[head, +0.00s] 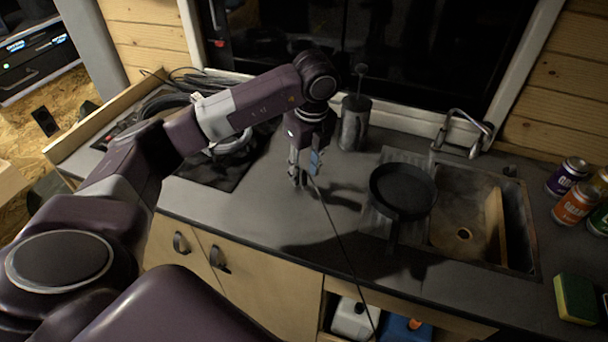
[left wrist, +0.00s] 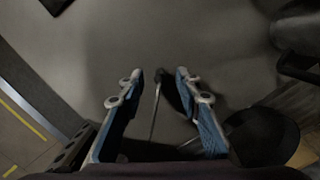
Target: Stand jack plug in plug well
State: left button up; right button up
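My left gripper (head: 305,172) is over the grey counter (head: 262,200), fingers pointing down. In the left wrist view its two blue-padded fingers (left wrist: 160,78) are apart. A thin line, like a cable or rod (left wrist: 155,115), shows between them, with a dark shape (left wrist: 172,92) beside the right fingertip. I cannot tell whether that shape is the jack plug or shadow. In the head view a thin dark line (head: 345,250) runs from the gripper down past the counter's front edge. I cannot make out the plug well in either view. My right gripper is not in view.
A dark canister (head: 354,125) stands behind the gripper. A black pan (head: 402,190) sits left of the sink (head: 470,215) and tap (head: 465,135). Cans (head: 574,203) and a sponge (head: 576,298) are at the right.

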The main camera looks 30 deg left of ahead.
aim_at(305, 173)
pick_arm(q)
jog(key=shift+a+f, duration=0.1)
jog(key=shift+f, duration=0.55)
grip_shut()
jog(key=shift+r, duration=0.15)
jog(key=shift+w+r, duration=0.1)
jog(key=shift+r, duration=0.45)
notch_tip(305, 173, up, 5)
jog(key=shift+r+b, duration=0.2)
jog(key=shift+b, duration=0.45)
notch_tip(305, 173, up, 13)
jog(key=p, duration=0.2)
jog(key=shift+r, duration=0.15)
